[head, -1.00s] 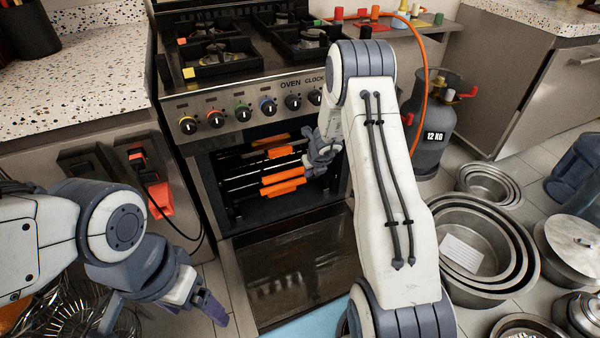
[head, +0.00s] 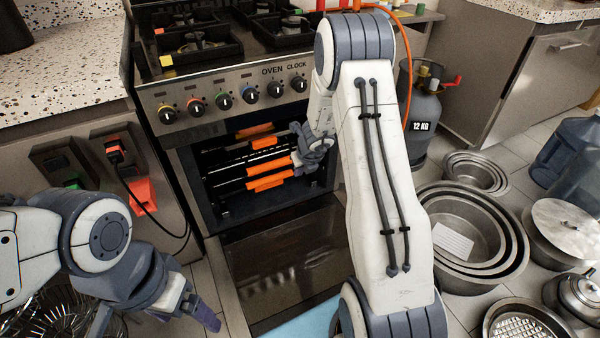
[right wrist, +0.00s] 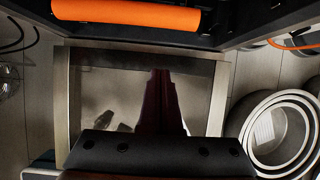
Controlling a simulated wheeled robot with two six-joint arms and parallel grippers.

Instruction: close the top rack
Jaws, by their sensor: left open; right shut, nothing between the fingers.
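The oven stands open, its door (head: 280,258) folded down in front. Inside, dark wire racks with orange grips sit at different heights. An upper orange grip (head: 263,142) lies well back in the cavity, and lower orange grips (head: 270,182) sit closer to the front. Which grip belongs to the top rack is hard to tell. My right gripper (head: 298,157) is shut and empty at the right side of the oven opening, beside the grips. In the right wrist view its dark fingers (right wrist: 160,92) lie over the door, below a large orange grip (right wrist: 127,13). My left gripper (head: 160,318) is open and empty, left of the door.
Nested round pans (head: 470,240) and a gas cylinder (head: 424,125) stand to the right. Wire whisks (head: 50,315) lie at lower left, under my left arm. A plug and cable (head: 120,155) hang on the left cabinet.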

